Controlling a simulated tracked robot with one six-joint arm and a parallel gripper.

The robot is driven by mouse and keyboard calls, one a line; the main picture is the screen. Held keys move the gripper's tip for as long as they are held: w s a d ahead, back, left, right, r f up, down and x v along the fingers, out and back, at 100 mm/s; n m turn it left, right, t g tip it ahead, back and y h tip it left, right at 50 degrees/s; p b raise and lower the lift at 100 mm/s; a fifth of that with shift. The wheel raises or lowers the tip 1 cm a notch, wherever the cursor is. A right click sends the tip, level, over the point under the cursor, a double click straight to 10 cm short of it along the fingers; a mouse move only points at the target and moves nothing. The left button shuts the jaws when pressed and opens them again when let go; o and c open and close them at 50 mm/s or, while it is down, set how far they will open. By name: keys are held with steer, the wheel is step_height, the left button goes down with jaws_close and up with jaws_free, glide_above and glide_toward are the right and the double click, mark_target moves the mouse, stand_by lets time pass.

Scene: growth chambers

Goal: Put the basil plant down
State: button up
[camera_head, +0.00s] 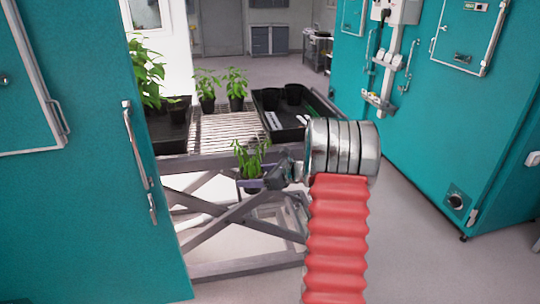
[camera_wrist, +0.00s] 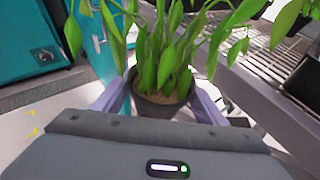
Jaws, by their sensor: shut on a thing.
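The basil plant (camera_head: 252,158) is a leafy green plant in a small dark pot, held upright in front of the near edge of the slatted bench. It also shows in the wrist view (camera_wrist: 165,65), with its dark pot (camera_wrist: 158,105) between purple-grey fingers. My gripper (camera_head: 252,184) is shut on the pot, with one finger on each side. The slatted bench (camera_head: 226,134) lies beyond and above the pot in the head view. Part of the pot's lower side is hidden by my gripper body in the wrist view.
Two potted plants (camera_head: 222,90) stand at the back of the bench. A black tray (camera_head: 300,132) with dark pots is on its right, and another dark tray (camera_head: 172,138) with a taller plant is on its left. Teal chambers (camera_head: 440,110) flank the bench. The bare slats between the trays are free.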

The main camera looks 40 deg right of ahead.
steer(key=s+a+f+n+g+y, duration=0.1)
steer(key=s+a+f+n+y, duration=0.1)
steer(key=a+f, duration=0.4)
steer(key=s+a+f+n+g+y, duration=0.2)
steer(key=s+a+f, duration=0.2)
steer(key=a, duration=1.3)
steer(key=s+a+f+n+g+y, duration=0.1)
steer(key=s+a+f+n+y, duration=0.1)
steer(key=a+f, duration=0.6)
steer(key=s+a, duration=0.1)
steer(key=a, duration=0.2)
steer(key=shift+s+a+n+g, duration=0.25)
steer(key=shift+a+n+g, duration=0.05)
steer(key=shift+a+g, duration=0.1)
steer(key=shift+d, duration=0.25)
